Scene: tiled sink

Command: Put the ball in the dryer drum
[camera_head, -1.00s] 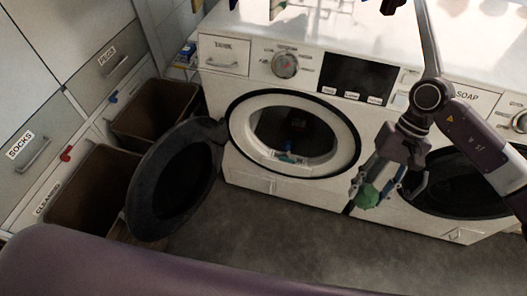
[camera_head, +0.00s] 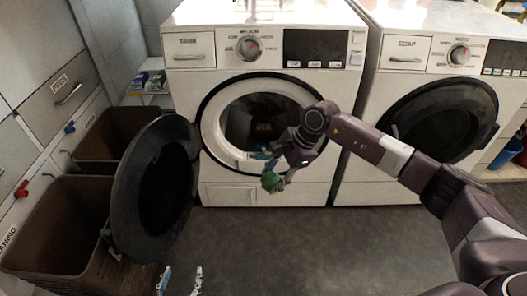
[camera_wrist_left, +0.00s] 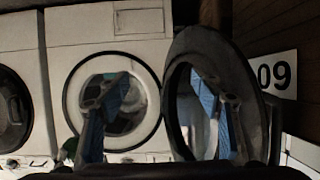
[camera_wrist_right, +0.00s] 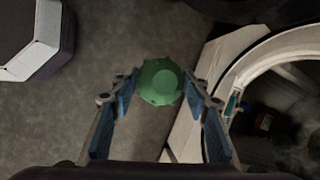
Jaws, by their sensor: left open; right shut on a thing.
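The green ball (camera_head: 270,181) is in my right gripper (camera_head: 277,178), low in front of the open dryer. The right wrist view shows the ball (camera_wrist_right: 160,82) between the fingertips of the shut gripper (camera_wrist_right: 160,95). The dryer drum (camera_head: 256,120) is dark behind its round white opening; my right arm hides part of its right side. The drum opening is at the right of the right wrist view (camera_wrist_right: 290,85). My left gripper (camera_head: 180,281) is open and empty at the bottom of the head view, its fingers spread in the left wrist view (camera_wrist_left: 160,115).
The dryer's round dark door (camera_head: 155,185) stands swung open to the left. Brown bins (camera_head: 55,215) stand behind it. A second machine with a closed dark door (camera_head: 440,120) is at the right. Small teal and dark items show inside the drum (camera_wrist_right: 262,122). The grey floor (camera_head: 320,245) is clear.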

